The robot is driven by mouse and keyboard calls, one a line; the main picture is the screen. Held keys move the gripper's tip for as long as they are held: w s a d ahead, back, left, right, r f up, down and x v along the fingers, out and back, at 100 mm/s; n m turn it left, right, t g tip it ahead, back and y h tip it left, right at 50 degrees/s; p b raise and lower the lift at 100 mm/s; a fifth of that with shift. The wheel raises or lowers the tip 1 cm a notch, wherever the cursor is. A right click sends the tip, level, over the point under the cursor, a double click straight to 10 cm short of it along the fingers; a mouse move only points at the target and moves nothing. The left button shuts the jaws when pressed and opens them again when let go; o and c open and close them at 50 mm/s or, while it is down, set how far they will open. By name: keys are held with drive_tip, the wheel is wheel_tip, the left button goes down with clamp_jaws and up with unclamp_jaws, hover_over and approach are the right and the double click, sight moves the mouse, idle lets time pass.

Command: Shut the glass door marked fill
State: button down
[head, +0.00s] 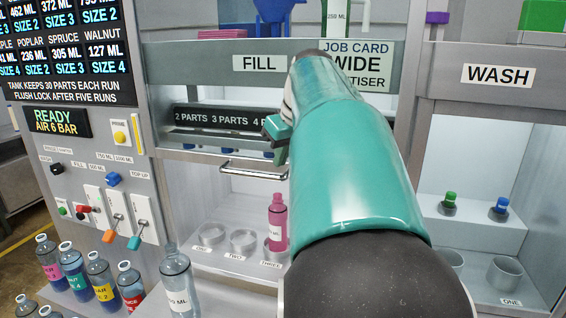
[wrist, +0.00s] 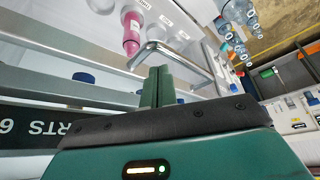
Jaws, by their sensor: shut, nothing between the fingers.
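The glass door of the bay marked FILL (head: 260,63) is raised, with its lower frame rail (head: 200,155) above an open gap. A silver bar handle (head: 253,171) runs along that rail and also shows in the wrist view (wrist: 185,52). My gripper (head: 275,140) is just above the handle in the head view, partly hidden by my arm. In the wrist view my gripper's fingers (wrist: 157,72) are shut and empty, with their tips beside the handle bar. Whether they touch it I cannot tell.
Inside the bay a pink bottle (head: 277,222) stands near empty round holders (head: 243,240). Several labelled bottles (head: 101,280) stand at the lower left, below a lever panel (head: 118,215). A clear bottle (head: 177,280) stands before the bay. The WASH bay (head: 497,75) is on the right.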

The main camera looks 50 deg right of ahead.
drive_tip(key=shift+s+f, duration=0.15)
drive_tip(key=shift+f, duration=0.55)
drive_tip(key=shift+s, duration=0.1)
drive_tip(key=shift+f, duration=0.1)
wheel_tip(320, 180, down, 24)
drive_tip(key=shift+r, duration=0.2)
drive_tip(key=w+d+r+v, duration=0.1)
drive_tip(key=w+v, duration=0.1)
drive_tip(key=v, duration=1)
drive_tip(key=shift+a+r, duration=0.3)
drive_tip(key=shift+r, duration=0.2)
drive_tip(key=shift+w, duration=0.1)
